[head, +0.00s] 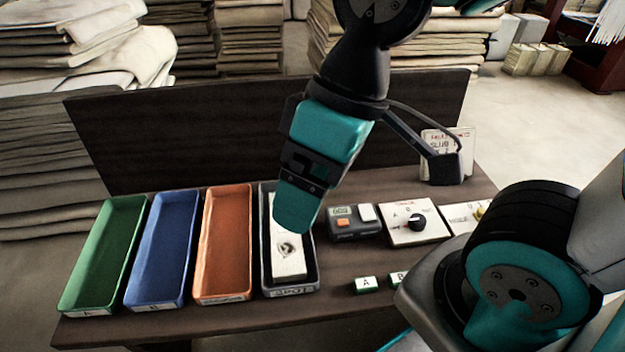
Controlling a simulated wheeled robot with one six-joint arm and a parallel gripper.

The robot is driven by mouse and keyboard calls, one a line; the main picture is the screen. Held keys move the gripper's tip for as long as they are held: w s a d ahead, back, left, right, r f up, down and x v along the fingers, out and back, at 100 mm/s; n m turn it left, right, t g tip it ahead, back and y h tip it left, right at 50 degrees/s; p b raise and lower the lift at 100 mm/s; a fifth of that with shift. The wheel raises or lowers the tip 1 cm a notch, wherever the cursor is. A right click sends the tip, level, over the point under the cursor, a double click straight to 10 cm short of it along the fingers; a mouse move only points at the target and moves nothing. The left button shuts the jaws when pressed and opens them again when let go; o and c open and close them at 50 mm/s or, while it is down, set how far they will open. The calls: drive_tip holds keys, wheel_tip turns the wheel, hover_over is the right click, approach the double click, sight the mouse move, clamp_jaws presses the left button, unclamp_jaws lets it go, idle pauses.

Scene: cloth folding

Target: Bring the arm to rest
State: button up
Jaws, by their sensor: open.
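My gripper (297,205) hangs at the end of my teal and black arm, pointing down above the grey tray at the middle of the table. Seen from this side, one teal finger covers the other, so the gap between them is hidden. Nothing shows held in it. In the grey tray (291,291) lies a white folded piece (289,262) with a dark round mark; the gripper overlaps its upper part in the picture. I cannot tell the exact height of the gripper above it.
Green (102,255), blue (161,250) and orange (223,245) trays stand left of the grey one. A small grey device (355,224), a white box with a black knob (414,221) and small lettered blocks (366,284) are to the right. A dark board (180,140) rises behind.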

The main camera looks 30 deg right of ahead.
wheel_tip(320, 180, up, 26)
drive_tip(key=p, duration=2.5)
drive_tip(key=shift+p, duration=0.35)
drive_tip(key=shift+f, duration=0.1)
